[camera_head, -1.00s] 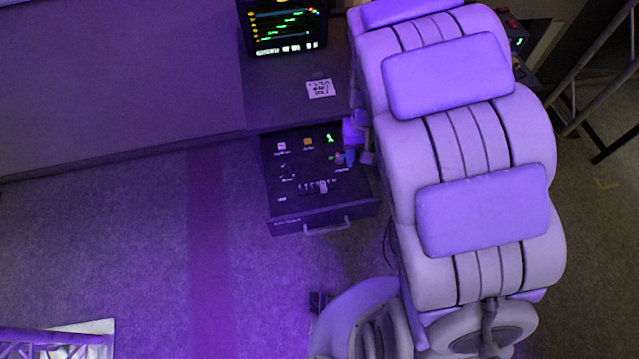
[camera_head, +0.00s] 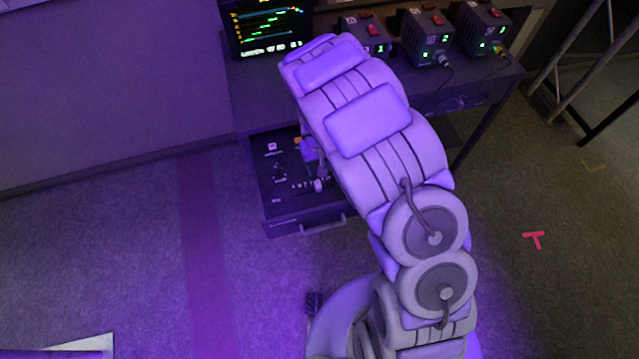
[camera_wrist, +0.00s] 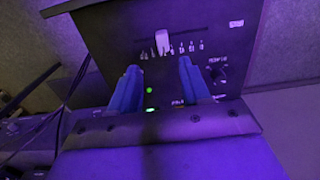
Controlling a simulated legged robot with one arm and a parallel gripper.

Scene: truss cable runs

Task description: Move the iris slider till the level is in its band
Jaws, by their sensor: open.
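The iris slider (camera_wrist: 162,42) is a pale upright knob in a slot with a row of marks beside it, on a dark control panel (camera_wrist: 215,30). In the head view the slider (camera_head: 318,185) shows near the front of the pulled-out drawer panel. My gripper (camera_wrist: 160,75) is open, its two blue fingers apart and empty, with the slider beyond the fingertips, between their lines. The fingers and slider look apart. In the head view my arm hides the panel's right part. Green lights (camera_wrist: 149,100) glow on the panel between the fingers. I cannot read the level.
A monitor (camera_head: 268,28) with coloured traces stands at the back. Several boxes with red switches, one of them a power box (camera_head: 425,38), sit on the desk to the right. The drawer's handle (camera_head: 323,226) sticks out in front.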

